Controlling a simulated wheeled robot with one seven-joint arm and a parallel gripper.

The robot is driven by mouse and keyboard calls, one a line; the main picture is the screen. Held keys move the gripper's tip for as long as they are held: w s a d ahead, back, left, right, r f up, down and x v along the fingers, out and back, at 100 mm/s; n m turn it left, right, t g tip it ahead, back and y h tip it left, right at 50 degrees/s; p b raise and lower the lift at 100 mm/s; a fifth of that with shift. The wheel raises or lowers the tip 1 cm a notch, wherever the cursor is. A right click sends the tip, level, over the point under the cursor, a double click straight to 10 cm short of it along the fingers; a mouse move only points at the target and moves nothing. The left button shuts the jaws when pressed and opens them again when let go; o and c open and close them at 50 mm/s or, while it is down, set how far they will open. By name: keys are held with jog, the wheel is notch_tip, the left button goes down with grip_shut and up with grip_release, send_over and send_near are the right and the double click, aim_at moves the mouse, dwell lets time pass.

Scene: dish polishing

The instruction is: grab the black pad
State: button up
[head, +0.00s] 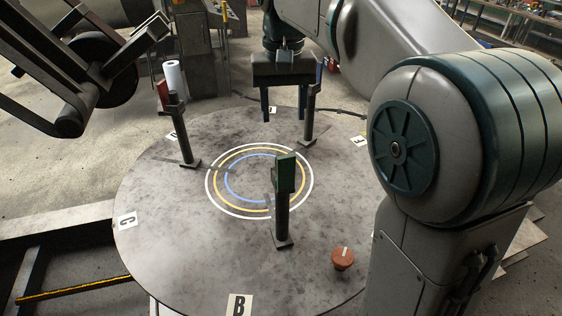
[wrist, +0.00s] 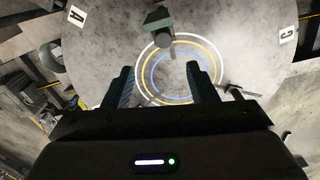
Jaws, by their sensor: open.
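My gripper (head: 284,118) is open and empty, pointing down above the back part of the round table in the head view. Its two dark fingers also show spread apart in the wrist view (wrist: 161,68). No pad stands out clearly as black. The back right post is close beside my gripper. A green block (head: 285,174) tops the near post (head: 282,218), and shows in the wrist view (wrist: 157,19).
The round grey table (head: 150,230) carries white, yellow and blue rings (head: 212,190) and letter labels. A brown knob (head: 342,258) sits at its front right. A white roll (head: 173,77) stands beyond the back left edge. Dark machinery (head: 95,70) overhangs the left.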

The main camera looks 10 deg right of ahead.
notch_tip(320, 180, down, 8)
jog(key=shift+r, duration=0.1)
jog(key=shift+s+a+f+p, duration=0.1)
jog(key=shift+a+f+p, duration=0.05)
jog(key=shift+f, duration=1.25)
jog(key=shift+a+f+p, duration=0.1)
jog(key=shift+f+p, duration=0.05)
jog(key=shift+f, duration=1.2)
jog(key=c, duration=1.1)
